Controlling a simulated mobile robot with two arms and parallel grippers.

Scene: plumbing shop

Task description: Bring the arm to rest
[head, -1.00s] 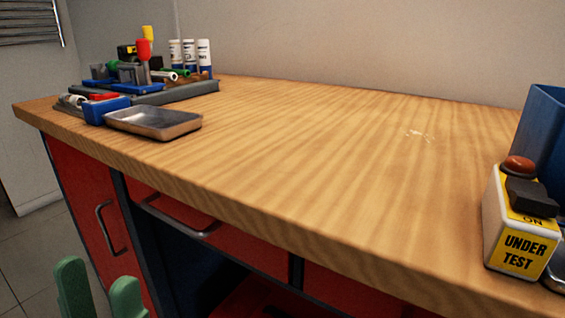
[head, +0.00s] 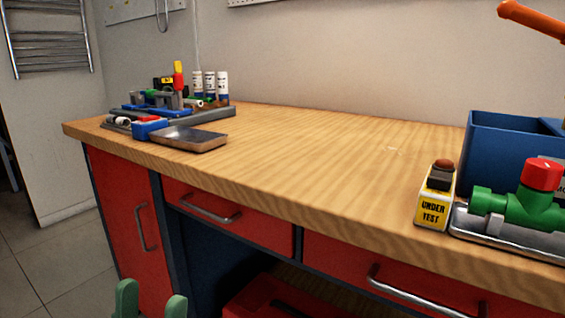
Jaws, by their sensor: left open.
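My left gripper (head: 151,303) shows at the bottom left edge of the head view as two green fingertips. They are apart, with nothing between them. The gripper is in front of the workbench (head: 300,165), lower than its top, before the red cabinet fronts. The rest of the arm is below the picture. My right gripper is not in view.
A metal tray (head: 190,139) and a tool holder (head: 172,113) stand at the bench's left. A yellow "UNDER TEST" box (head: 434,205), a green valve (head: 508,207) and a blue bin (head: 498,140) stand at the right. The bench's middle is clear.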

